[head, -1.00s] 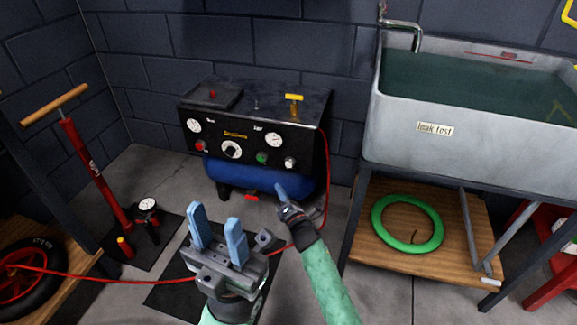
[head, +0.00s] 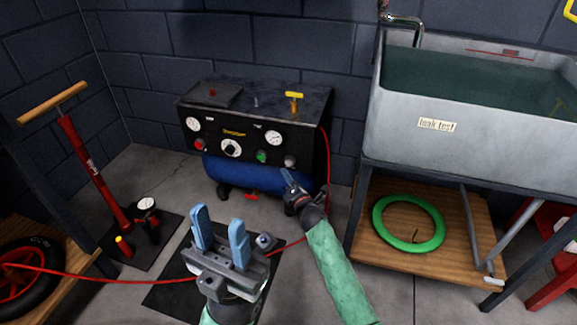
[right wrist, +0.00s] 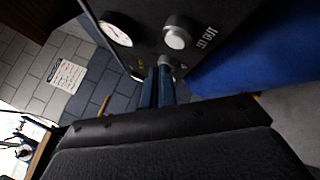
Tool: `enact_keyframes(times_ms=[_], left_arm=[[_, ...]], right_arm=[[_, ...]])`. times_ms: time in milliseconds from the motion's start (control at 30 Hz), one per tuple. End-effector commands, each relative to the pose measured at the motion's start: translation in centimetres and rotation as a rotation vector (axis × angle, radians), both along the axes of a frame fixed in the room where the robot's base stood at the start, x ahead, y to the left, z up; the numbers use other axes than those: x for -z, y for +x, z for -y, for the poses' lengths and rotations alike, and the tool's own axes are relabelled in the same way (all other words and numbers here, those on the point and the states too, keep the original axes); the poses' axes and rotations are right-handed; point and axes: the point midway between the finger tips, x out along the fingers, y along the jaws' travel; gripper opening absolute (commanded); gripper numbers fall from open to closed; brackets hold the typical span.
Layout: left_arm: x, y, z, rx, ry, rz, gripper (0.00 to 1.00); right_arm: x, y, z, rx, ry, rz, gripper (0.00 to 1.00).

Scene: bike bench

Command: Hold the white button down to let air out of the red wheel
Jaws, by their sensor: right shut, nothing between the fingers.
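The white button (head: 290,161) is at the lower right of the compressor's black front panel, right of a green button (head: 262,156). In the right wrist view a pale round button (right wrist: 177,37) shows beside lettering reading "OUT". My right gripper (head: 286,174) is shut and empty, its blue fingertips just below the white button in the head view. In the wrist view the fingers (right wrist: 160,72) point at the panel; contact cannot be told. My left gripper (head: 219,222) is open and empty, over the dark mat. The red wheel (head: 14,284) is partly cut off at lower left.
A red hose (head: 130,281) runs from the wheel behind my left gripper and up to the compressor (head: 315,105). A red floor pump (head: 88,165) stands left. A grey sink (head: 400,140) and shelf with a green ring (head: 378,222) stand right.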

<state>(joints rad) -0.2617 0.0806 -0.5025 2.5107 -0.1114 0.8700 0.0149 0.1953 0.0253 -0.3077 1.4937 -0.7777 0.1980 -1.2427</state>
Motion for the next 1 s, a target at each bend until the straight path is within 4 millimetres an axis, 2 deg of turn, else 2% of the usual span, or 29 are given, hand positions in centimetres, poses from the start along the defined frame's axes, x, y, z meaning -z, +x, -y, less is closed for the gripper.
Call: enact_keyframes(times_ms=[300, 1000], left_arm=[[0.6, 0.0, 0.2, -0.001, 0.017, -0.002, 0.36], [0.4, 0.1, 0.2, -0.003, 0.004, -0.002, 0.36]], right_arm=[[0.0, 1.5, 0.5, 0.000, 0.000, 0.000, 0.00], [0.0, 1.5, 0.5, 0.001, 0.000, -0.001, 0.00]])
